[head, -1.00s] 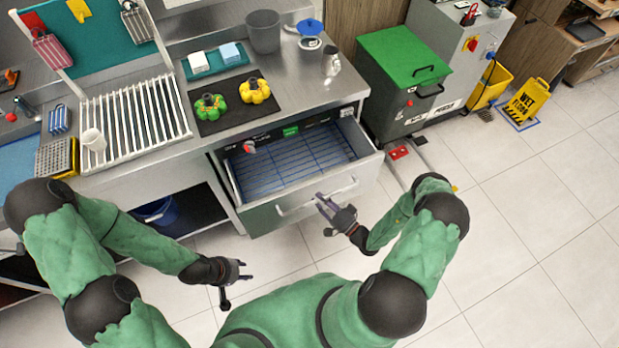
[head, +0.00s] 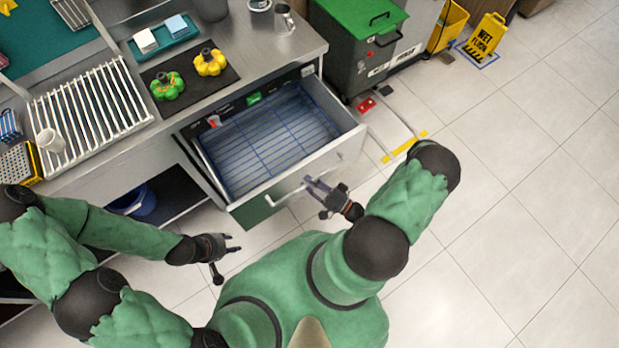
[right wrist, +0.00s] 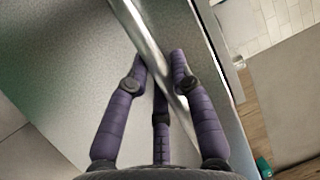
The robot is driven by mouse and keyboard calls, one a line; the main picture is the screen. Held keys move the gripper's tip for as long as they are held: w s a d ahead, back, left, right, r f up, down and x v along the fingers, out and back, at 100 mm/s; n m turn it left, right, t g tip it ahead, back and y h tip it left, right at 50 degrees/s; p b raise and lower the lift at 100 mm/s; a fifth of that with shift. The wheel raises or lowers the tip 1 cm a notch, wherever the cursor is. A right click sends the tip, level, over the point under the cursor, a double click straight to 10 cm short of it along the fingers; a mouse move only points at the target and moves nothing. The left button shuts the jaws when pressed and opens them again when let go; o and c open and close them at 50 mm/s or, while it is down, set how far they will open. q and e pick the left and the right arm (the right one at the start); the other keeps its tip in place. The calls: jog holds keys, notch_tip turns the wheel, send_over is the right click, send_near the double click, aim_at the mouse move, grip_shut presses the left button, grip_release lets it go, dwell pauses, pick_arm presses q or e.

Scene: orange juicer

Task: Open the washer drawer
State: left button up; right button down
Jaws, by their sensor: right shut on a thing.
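The washer drawer (head: 342,141) stands pulled out from under the steel counter, showing a blue wire rack (head: 270,150) inside. Its bar handle (head: 286,197) runs along the front panel and shows in the right wrist view (right wrist: 148,36) as a slanted metal bar. My right gripper (head: 312,185) is at the handle's right part. In the right wrist view its purple fingers (right wrist: 160,66) are shut around the bar. My left gripper (head: 228,257) is open and empty, left of the drawer front and over the floor.
On the counter are a green pepper (head: 167,86) and a yellow pepper (head: 210,62) on a dark mat, and a metal jug (head: 283,18). A green-lidded bin (head: 360,35) stands right of the drawer. A blue bucket (head: 138,201) sits under the counter.

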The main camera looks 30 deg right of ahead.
jog(key=c, duration=1.3)
grip_release()
jog(key=v, duration=1.2)
jog(key=shift+s+d+f, duration=0.1)
